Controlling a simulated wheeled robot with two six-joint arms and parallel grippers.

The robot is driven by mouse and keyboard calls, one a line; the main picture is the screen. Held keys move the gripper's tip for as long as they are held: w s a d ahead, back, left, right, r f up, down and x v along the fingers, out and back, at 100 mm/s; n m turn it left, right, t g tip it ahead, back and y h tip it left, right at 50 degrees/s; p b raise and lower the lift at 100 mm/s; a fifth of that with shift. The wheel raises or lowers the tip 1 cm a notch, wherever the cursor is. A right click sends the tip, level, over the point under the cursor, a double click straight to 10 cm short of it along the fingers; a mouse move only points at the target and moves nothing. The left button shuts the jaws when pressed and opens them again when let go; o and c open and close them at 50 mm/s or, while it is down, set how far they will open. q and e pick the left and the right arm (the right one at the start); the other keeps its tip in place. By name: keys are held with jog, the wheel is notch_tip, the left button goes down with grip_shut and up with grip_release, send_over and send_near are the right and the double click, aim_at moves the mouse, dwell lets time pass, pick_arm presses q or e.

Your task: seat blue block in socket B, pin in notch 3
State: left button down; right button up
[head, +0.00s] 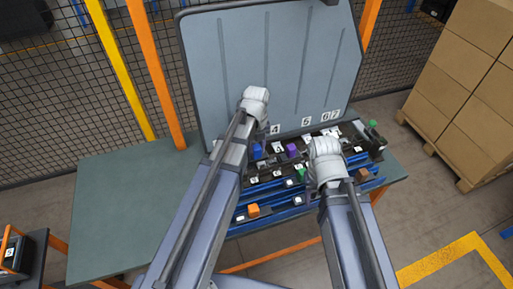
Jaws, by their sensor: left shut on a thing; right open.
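The blue block (257,151) shows just right of my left forearm, at the left part of the bench fixtures. My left gripper (256,97) shows only as its pale wrist end; its fingers are hidden behind my arm. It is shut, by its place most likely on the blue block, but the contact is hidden. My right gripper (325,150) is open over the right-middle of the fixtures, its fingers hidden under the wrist. Dark sockets with small white labels (278,149) stand in a row along the back. I cannot read socket B or notch 3, and the pin is not distinguishable.
A purple block (292,151), a green block (372,124) and an orange block (253,210) stand among the fixtures and blue rails (275,187). A tall grey panel (275,60) rises behind. The green bench top (115,210) is bare at left. Cartons (465,90) stand right.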

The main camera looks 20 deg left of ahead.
aim_at(256, 157)
pick_arm(q)
jog(key=shift+f, duration=0.4)
jog(key=shift+f+b, duration=2.25)
jog(key=shift+b, duration=0.15)
jog(key=shift+c, duration=2)
grip_release()
jog(key=shift+r, duration=0.2)
notch_tip(256, 157, up, 8)
jog(key=p, duration=0.7)
jog(key=shift+f+p, duration=0.25)
jog(key=shift+p, duration=0.15)
